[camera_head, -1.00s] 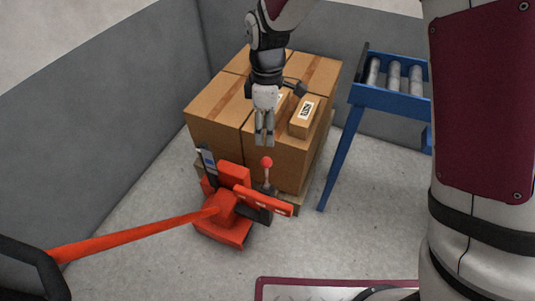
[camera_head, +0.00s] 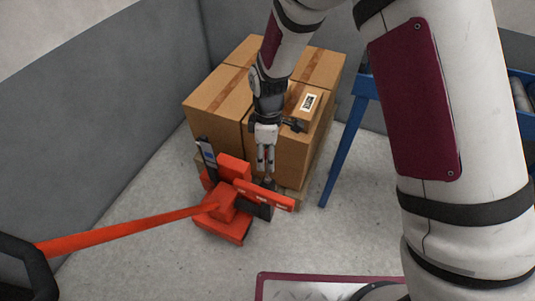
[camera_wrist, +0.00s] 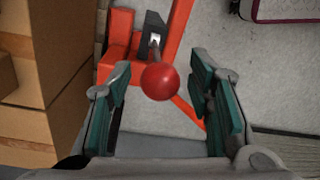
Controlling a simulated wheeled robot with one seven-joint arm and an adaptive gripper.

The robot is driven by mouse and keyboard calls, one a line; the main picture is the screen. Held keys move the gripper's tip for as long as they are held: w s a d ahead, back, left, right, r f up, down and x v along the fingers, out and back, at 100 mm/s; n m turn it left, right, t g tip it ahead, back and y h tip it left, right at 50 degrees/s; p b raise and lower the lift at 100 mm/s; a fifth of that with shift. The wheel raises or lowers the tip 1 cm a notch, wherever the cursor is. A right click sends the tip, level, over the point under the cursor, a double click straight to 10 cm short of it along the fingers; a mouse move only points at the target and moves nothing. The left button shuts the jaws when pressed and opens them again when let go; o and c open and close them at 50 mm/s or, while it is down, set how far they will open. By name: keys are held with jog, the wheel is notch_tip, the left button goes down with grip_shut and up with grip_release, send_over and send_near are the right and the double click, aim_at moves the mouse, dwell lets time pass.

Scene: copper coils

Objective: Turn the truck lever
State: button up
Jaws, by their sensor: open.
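The red pallet truck (camera_head: 224,205) stands on the floor in front of the boxes, its long red handle (camera_head: 130,232) reaching to the lower left. Its lever is a thin rod with a red ball knob (camera_wrist: 160,81), seen in the wrist view between my fingers. My gripper (camera_head: 265,170) points down just above the truck's right part. In the wrist view my gripper (camera_wrist: 165,100) is open, with green pads on either side of the knob and a gap on both sides. In the head view my fingers hide the knob.
Large cardboard boxes (camera_head: 213,103) on a pallet stand right behind the truck, with a small labelled box (camera_head: 309,103) on top. A blue roller conveyor (camera_head: 346,140) stands to the right. Grey walls (camera_head: 90,130) close in left and back.

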grip_shut()
jog(key=shift+d, duration=0.1)
